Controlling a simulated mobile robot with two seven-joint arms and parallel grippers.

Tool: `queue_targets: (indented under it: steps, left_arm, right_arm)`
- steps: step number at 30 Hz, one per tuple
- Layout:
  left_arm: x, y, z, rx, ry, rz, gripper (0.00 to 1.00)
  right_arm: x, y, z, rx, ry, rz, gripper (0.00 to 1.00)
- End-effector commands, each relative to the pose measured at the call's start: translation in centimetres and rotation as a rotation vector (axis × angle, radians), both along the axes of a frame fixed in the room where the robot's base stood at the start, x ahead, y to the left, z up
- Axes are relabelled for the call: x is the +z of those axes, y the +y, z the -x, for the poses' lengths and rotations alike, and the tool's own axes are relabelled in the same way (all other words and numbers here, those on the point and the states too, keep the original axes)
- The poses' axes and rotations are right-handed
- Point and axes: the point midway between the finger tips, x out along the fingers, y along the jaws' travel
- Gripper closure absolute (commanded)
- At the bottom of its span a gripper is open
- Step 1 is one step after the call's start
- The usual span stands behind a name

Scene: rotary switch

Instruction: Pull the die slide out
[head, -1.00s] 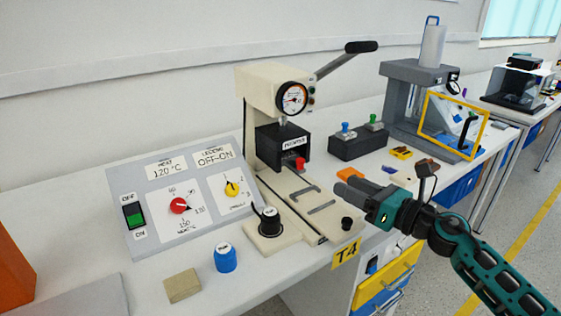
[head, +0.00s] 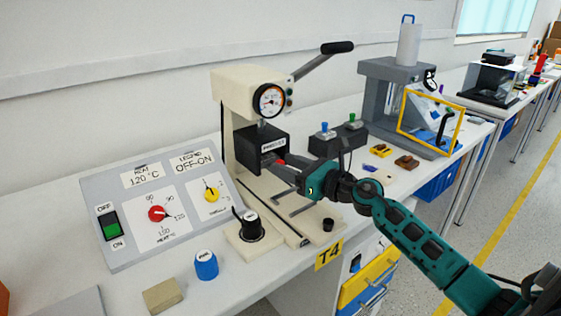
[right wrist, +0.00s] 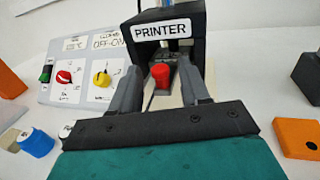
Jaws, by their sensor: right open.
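The die slide's red knob (right wrist: 160,76) sits at the front mouth of the black box labelled PRINTER (right wrist: 160,30) on the cream press (head: 234,92). In the right wrist view the knob stands between the two grey fingers of my right gripper (right wrist: 161,70), with gaps on both sides. The gripper is open and holds nothing. In the head view my right gripper (head: 285,168) reaches in from the right at the box front and hides most of the knob and slide. My left gripper is not in view.
A grey control panel (head: 130,230) with a red and a yellow dial stands left of the press. A black button box (head: 352,135) stands behind the gripper. The press lever (head: 322,60) rises above.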

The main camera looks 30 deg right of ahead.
Motion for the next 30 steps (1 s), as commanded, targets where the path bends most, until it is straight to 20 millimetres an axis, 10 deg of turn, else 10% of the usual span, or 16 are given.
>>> queue_targets:
  steps: [17,30]
  left_arm:
    - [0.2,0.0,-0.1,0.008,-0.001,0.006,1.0]
    - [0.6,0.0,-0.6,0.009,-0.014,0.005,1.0]
  right_arm:
    - [-0.1,0.8,-2.3,0.0,0.0,-0.001,0.54]
    - [-0.1,0.8,-2.3,0.0,0.0,-0.001,0.94]
